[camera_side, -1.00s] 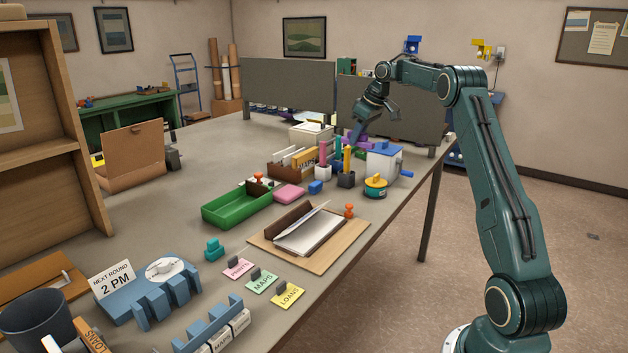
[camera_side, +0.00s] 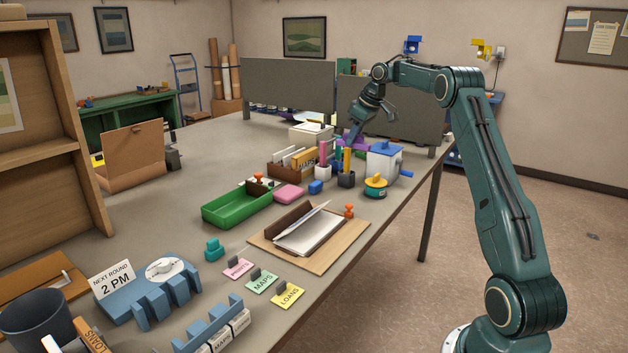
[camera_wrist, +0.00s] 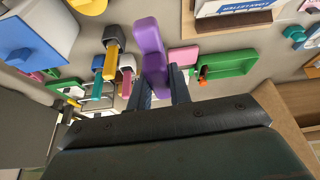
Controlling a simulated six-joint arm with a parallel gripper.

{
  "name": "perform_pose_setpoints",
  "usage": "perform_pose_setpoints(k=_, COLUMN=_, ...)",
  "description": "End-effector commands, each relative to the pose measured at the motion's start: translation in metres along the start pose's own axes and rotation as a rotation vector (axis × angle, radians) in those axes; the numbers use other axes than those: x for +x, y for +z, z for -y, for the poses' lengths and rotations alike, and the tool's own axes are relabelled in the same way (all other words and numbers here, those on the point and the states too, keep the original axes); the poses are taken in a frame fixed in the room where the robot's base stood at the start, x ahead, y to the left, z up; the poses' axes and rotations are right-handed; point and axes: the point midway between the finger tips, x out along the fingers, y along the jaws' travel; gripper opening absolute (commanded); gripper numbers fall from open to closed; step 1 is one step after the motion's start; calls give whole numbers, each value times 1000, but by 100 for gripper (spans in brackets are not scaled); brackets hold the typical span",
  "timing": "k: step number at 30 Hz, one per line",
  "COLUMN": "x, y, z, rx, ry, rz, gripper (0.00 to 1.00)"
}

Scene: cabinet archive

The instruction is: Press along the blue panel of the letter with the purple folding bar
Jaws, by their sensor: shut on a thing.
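My gripper (camera_wrist: 160,84) is shut on the purple folding bar (camera_wrist: 150,45); its two fingers sit on either side of the bar in the wrist view. In the side view my gripper (camera_side: 355,128) is at the back of the table, behind the pen cups. A purple piece of the bar (camera_side: 357,144) shows below it, partly hidden by the cups and box. The letter (camera_side: 305,232), white sheets with one flap raised, lies on a wooden board (camera_side: 345,246) nearer the camera, well away from my gripper. I cannot make out its blue panel in the side view.
Pen cups (camera_side: 346,179), a white box with a blue lid (camera_side: 383,163) and a card-file box (camera_side: 290,168) stand near my gripper. A green tray (camera_side: 237,208) and pink block (camera_side: 289,194) lie left of them.

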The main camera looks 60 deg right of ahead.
Motion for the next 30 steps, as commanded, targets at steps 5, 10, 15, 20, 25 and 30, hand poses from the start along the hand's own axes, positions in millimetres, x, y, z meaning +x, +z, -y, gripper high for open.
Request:
perform_pose_setpoints(k=5, x=19, y=-12, z=31, rx=-164, ry=-70, rz=1, gripper=2)
perform_pose_setpoints(k=10, x=43, y=-24, z=77, rx=-411, ry=-173, rz=1, gripper=2)
perform_pose_setpoints(k=15, x=67, y=-33, z=131, rx=-706, ry=-295, rz=0, gripper=2)
perform_pose_setpoints(k=20, x=85, y=-35, z=181, rx=-986, ry=-410, rz=0, gripper=2)
perform_pose_setpoints(k=25, x=98, y=-33, z=221, rx=-1222, ry=-506, rz=0, gripper=2)
perform_pose_setpoints(k=30, x=104, y=-30, z=242, rx=-1353, ry=-559, rz=0, gripper=2)
